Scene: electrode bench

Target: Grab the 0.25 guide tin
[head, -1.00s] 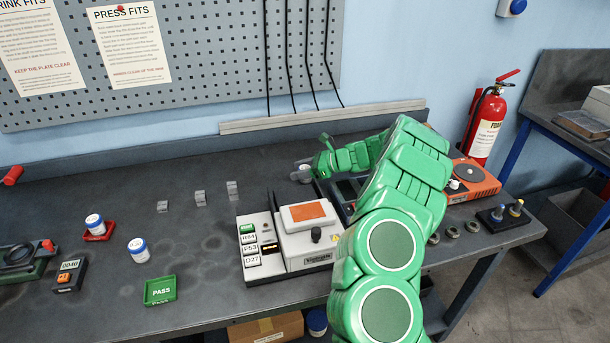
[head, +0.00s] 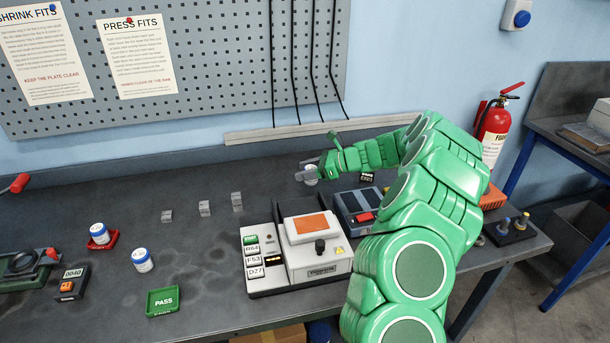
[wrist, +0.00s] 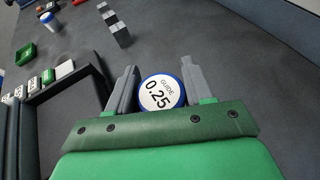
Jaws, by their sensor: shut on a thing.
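The 0.25 guide tin (wrist: 160,93) is a round tin with a white lid and a blue rim; its label reads "GUIDE 0.25". In the wrist view it sits between the two grey fingers of my gripper (wrist: 150,88), which is shut on it. In the head view my gripper (head: 309,172) is over the back of the bench, behind the white machine, with the tin (head: 311,180) partly hidden by the fingers. I cannot tell how far the tin is above the bench.
The white machine (head: 308,253) and a dark device with a red button (head: 360,212) stand in front of my gripper. Small grey blocks (head: 204,208) stand to the left. Two other white-and-blue tins (head: 141,260) and a green PASS tray (head: 163,300) are farther left.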

